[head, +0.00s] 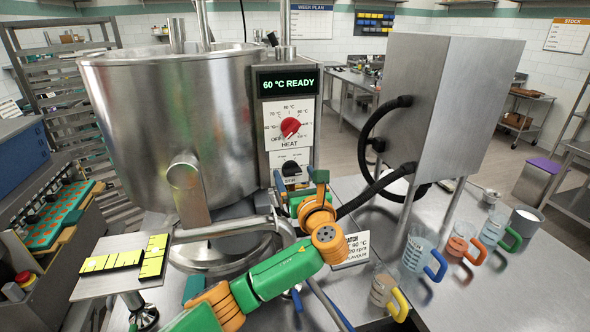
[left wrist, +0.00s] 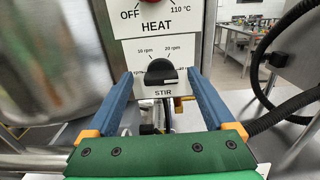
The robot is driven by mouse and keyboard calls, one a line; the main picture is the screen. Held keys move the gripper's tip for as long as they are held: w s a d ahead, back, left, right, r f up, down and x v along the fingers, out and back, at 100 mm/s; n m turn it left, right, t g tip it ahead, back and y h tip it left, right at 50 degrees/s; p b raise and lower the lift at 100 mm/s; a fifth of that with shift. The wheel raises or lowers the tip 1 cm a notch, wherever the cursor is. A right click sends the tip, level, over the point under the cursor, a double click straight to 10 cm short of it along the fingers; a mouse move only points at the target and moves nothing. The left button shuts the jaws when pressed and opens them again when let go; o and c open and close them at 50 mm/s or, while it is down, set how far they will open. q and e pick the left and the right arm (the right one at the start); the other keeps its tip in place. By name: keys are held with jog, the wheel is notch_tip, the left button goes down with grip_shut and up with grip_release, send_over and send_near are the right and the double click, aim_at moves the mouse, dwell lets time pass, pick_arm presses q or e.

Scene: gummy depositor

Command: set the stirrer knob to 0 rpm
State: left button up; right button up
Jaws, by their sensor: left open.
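The black stirrer knob (head: 291,168) sits on a white STIR plate below the HEAT dial (head: 290,127). In the left wrist view, the stirrer knob (left wrist: 161,72) lies nearly horizontal, with a white mark towards its right end. Labels of 10 rpm and 20 rpm show above it; the side labels are mostly hidden by my fingers. My left gripper (head: 299,182) is in front of the plate. In its wrist view, the blue fingers of my left gripper (left wrist: 160,78) are open on either side of the knob, apart from it. My right gripper is not in view.
A large steel kettle (head: 170,120) stands left of the panel. A steel box (head: 440,105) with black hoses stands right. Jugs, including a yellow-handled one (head: 384,290), line the table's right. A yellow-and-black piece (head: 125,258) lies on a plate at left.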

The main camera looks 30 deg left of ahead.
pick_arm(q)
jog(key=shift+w+a+f, duration=0.2)
jog(key=shift+w+a, duration=0.1)
jog(key=shift+a, duration=0.05)
jog(key=shift+c, duration=0.2)
jog(key=c, duration=1.3)
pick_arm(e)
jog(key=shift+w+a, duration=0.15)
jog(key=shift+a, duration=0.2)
